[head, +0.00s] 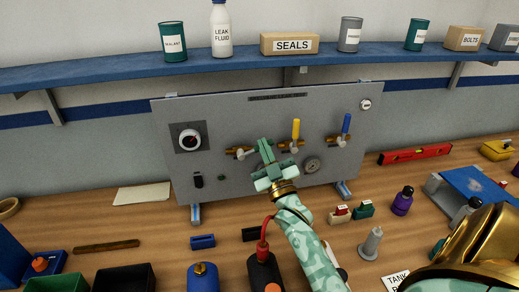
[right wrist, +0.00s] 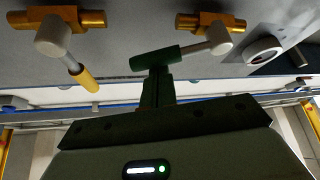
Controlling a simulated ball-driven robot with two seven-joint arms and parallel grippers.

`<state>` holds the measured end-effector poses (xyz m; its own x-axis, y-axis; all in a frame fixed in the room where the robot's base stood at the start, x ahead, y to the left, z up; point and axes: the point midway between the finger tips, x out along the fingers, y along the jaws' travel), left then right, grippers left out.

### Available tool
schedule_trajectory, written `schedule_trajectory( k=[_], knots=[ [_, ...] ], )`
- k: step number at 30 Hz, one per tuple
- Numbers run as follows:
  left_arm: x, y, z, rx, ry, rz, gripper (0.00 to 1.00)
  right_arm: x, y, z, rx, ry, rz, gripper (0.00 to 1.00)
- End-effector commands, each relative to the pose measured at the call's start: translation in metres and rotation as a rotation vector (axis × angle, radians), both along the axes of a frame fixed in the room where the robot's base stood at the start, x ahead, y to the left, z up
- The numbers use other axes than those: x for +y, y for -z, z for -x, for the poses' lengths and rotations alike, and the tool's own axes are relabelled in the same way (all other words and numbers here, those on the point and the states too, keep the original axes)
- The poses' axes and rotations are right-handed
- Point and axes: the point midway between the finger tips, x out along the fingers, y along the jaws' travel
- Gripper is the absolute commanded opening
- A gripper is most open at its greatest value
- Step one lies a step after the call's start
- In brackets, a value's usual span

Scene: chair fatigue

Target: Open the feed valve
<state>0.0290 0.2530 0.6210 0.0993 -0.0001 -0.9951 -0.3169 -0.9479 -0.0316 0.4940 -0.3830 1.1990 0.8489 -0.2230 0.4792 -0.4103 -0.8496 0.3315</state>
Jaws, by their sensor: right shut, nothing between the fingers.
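A grey upright panel (head: 225,110) carries three brass valves with lever handles. The left valve (head: 240,151) has a green lever lying roughly level; it shows better in the right wrist view as a green handle (right wrist: 150,60) on a pale stem. The middle valve has a yellow lever (head: 295,130) pointing up, and the right valve a blue lever (head: 346,124) pointing up. No label tells me which one is the feed valve. My right gripper (head: 265,150) is shut and empty, its fingertips at the green handle; I cannot tell if they touch. My left gripper is not in view.
A blue shelf (head: 120,72) with cans and boxes runs above. Bottles, a red level (head: 415,154) and bins crowd the wooden bench (head: 160,215).

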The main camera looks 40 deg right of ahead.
Motion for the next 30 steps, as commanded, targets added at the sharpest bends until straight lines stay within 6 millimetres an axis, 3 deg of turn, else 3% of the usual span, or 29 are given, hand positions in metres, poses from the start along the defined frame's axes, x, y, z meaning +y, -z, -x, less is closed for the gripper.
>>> schedule_trajectory(
  k=[10,30],
  knots=[
    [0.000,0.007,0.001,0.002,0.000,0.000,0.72,-0.006,0.017,0.003,-0.111,0.001,-0.232,0.00],
    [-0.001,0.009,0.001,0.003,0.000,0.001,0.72,-0.008,0.025,0.004,-0.110,0.000,-0.228,0.00]
  ],
)
